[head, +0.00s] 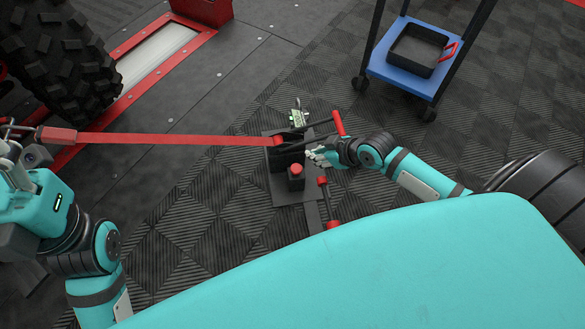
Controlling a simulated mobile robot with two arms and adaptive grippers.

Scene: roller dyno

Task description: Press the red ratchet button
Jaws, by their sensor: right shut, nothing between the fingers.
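The red ratchet button (296,169) sits on top of a small black box on the dark ratchet base plate (282,195). My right gripper (311,154) is shut and empty, just above and to the right of the button in the picture. I cannot tell whether it touches the ratchet body (279,158) behind it. My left gripper (22,136) is at the left edge, near the strap's far end; its fingers are too small and partly hidden to read.
A taut red strap (170,140) runs from the ratchet to the left, below a large tire (60,60). Red-handled levers (338,123) stand beside the ratchet, with another red handle (331,225) nearer me. A blue cart (385,66) holds a black tray (403,63).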

